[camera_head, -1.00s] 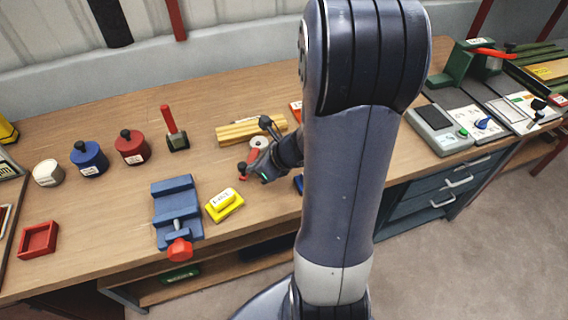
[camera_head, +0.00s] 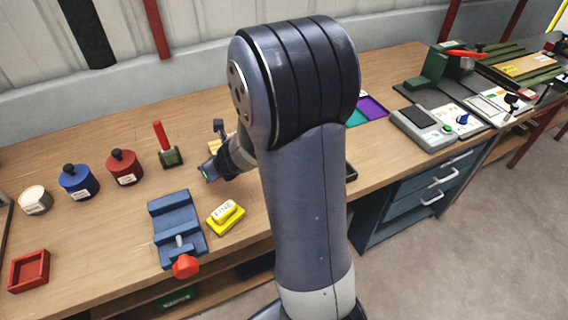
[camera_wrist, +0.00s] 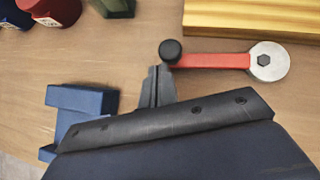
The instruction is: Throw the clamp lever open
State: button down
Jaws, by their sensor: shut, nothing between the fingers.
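The clamp lever (camera_wrist: 212,61) is a red bar in the wrist view. A black knob (camera_wrist: 171,50) is at its left end and a round silver pivot disc (camera_wrist: 268,61) with a dark hex bolt is at its right end. My gripper (camera_wrist: 158,72) is shut and empty, its fingertips just below and slightly left of the knob. I cannot tell whether they touch it. In the head view my gripper (camera_head: 208,172) is low over the bench, and my arm hides the lever.
A blue vise (camera_head: 177,225) with a red handle and a yellow block (camera_head: 226,215) stand in front of my gripper. A red-handled tool (camera_head: 168,145) and red and blue weights (camera_head: 123,167) are to the left.

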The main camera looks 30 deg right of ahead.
jog(key=shift+w+a, duration=0.15)
jog(key=shift+w, duration=0.5)
jog(key=shift+r, duration=0.1)
jog(key=shift+w, duration=0.15)
